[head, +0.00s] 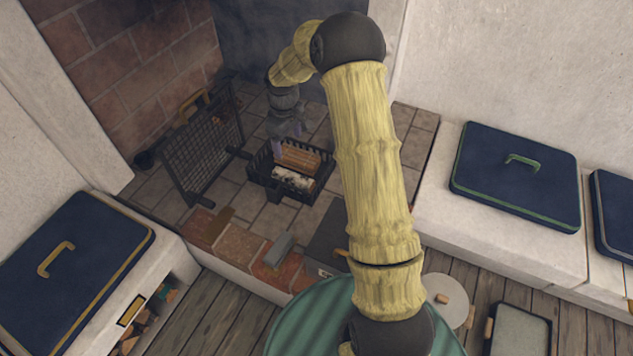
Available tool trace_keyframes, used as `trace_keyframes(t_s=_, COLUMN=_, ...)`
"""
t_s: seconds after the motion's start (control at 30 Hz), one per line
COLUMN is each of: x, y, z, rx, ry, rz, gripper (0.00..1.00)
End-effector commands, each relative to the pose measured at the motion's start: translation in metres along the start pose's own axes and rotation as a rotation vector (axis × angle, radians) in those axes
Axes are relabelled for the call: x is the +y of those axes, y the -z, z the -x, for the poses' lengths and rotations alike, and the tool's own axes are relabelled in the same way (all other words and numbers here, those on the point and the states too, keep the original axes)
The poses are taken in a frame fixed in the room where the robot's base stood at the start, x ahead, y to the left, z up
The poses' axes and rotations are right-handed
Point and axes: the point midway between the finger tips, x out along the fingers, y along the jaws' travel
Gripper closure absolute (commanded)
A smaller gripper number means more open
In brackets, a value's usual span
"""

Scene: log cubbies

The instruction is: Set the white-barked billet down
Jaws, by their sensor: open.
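The white-barked billet (292,180) lies in a black iron basket (262,178) on the tiled hearth, along its front side. A brown billet (300,158) lies behind it in the same basket. My gripper (288,148) points down over the back left part of the basket, near the brown billet. Its jaws are open. The white-barked billet appears apart from the fingers, though the gap is too small to judge well.
A dark mesh screen (205,153) stands left of the basket. Brick edging (222,235) runs along the hearth front, with a grey block (279,249) on it. Blue cushions (75,265) lie on the side benches. A cubby with logs (140,322) opens at lower left.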

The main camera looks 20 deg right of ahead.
Motion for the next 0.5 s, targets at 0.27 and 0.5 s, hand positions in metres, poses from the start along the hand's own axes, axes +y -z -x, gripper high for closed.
trace_keyframes(t_s=0.27, x=-0.058, y=-0.064, z=0.065, rx=0.048, ry=-0.045, rz=-0.208, gripper=0.26)
trace_keyframes(t_s=0.5, x=-0.11, y=-0.135, z=0.1, rx=0.113, ry=-0.062, rz=-0.433, gripper=0.26)
